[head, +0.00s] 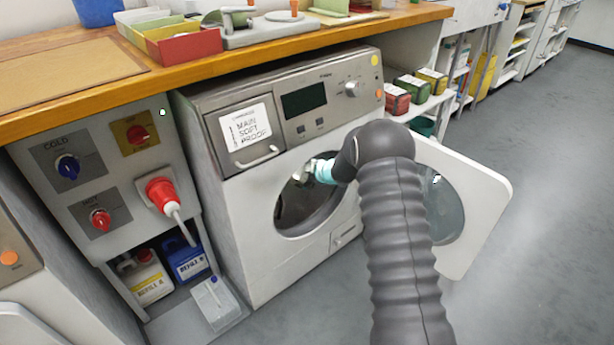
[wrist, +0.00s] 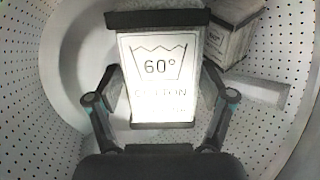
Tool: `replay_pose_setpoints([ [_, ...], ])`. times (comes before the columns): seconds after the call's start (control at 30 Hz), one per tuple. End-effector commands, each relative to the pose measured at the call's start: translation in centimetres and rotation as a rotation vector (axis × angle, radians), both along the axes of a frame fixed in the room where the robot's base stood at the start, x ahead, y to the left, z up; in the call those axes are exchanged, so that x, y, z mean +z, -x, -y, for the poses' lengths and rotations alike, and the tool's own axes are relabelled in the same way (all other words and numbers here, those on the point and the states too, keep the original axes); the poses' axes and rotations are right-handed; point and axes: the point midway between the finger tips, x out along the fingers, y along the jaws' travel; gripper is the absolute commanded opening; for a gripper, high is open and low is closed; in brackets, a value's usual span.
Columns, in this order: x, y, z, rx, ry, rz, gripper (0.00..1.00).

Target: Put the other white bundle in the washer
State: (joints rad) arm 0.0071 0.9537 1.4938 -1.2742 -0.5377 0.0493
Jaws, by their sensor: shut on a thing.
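In the wrist view my gripper (wrist: 160,88) is shut on a bundle (wrist: 157,100) with a white face reading "60° COTTON" and dark edges at top and bottom. It is held inside the perforated drum (wrist: 290,125). A second bundle (wrist: 231,35), with a similar label on its side, lies tilted in the drum at upper right. My gripper (head: 310,174) reaches into the door opening; the held bundle is hard to make out there.
A wooden counter (head: 200,62) runs above the washer. A panel with knobs and a red plug (head: 160,192) stands at left, over detergent bottles (head: 190,262). Several coloured boxes (head: 411,88) sit on a shelf at right. The grey floor at right is clear.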

Motion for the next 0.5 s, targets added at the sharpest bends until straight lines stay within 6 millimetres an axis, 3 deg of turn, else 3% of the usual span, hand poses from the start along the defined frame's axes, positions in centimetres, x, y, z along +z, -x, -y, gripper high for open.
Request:
replay_pose_setpoints([
  [0.2,0.08,-0.04,-0.02,0.0,-0.001,0.001,0.34],
  [0.23,0.08,-0.04,-0.02,0.001,0.0,0.002,0.86],
  [0.27,0.08,-0.04,-0.02,0.0,-0.001,0.001,0.93],
  [0.3,0.08,-0.04,-0.02,0.0,-0.001,0.001,1.0],
  [0.5,0.04,-0.02,-0.01,0.0,0.0,0.0,1.0],
])
